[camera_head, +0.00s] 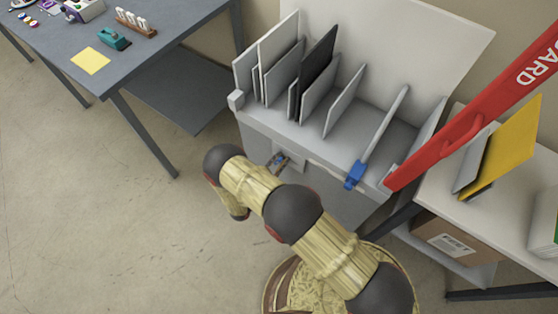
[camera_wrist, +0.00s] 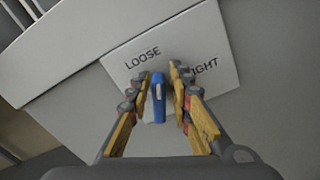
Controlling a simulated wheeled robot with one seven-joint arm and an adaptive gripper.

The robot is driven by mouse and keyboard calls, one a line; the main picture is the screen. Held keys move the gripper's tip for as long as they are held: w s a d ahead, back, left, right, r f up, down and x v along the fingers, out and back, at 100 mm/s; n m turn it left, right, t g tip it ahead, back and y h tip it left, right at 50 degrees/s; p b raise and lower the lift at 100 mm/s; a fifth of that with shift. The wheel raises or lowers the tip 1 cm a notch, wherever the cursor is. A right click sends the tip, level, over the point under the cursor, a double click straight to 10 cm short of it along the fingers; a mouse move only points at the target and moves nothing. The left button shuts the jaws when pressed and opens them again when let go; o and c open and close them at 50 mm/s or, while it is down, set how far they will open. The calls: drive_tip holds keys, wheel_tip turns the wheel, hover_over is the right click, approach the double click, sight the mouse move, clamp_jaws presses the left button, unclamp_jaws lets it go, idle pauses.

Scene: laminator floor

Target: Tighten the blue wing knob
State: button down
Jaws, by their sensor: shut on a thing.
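The blue wing knob (camera_wrist: 159,98) shows in the wrist view between the two fingers of my gripper (camera_wrist: 160,84). The fingers are closed in on the knob from both sides. The knob sits on a light plate (camera_wrist: 128,50) lettered "LOOSE" on the left and, partly hidden by the right finger, "IGHT" on the right. In the head view the plate (camera_head: 284,153) is on the front of the grey machine, and my gripper (camera_head: 279,160) is at it. The knob is too small there to make out clearly.
Above the plate, the machine holds several upright boards (camera_head: 318,70). A blue clamp (camera_head: 355,175) sits on its front edge. A red bar (camera_head: 470,115) slants at the right, near a side table (camera_head: 440,195). A grey desk (camera_head: 130,60) stands at the left; the floor (camera_head: 90,210) before it is clear.

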drive_tip(key=m+b, duration=0.1)
drive_tip(key=m, duration=0.2)
drive_tip(key=shift+f+m, duration=0.15)
drive_tip(key=shift+m, duration=0.25)
drive_tip(key=m, duration=0.2)
drive_tip(key=m+b, duration=0.1)
drive_tip(key=shift+s+d+f+m, duration=0.1)
drive_tip(key=shift+f+m, duration=0.15)
drive_tip(key=shift+m, duration=0.05)
drive_tip(key=m, duration=0.2)
drive_tip(key=m+b, duration=0.2)
drive_tip(key=m, duration=0.1)
drive_tip(key=shift+d+f+m, duration=0.1)
drive_tip(key=shift+f+m, duration=0.2)
drive_tip(key=c, duration=2)
unclamp_jaws()
drive_tip(key=shift+o, duration=0.8)
drive_tip(key=shift+s, duration=0.1)
drive_tip(key=shift+d+f, duration=0.1)
drive_tip(key=shift+s, duration=0.15)
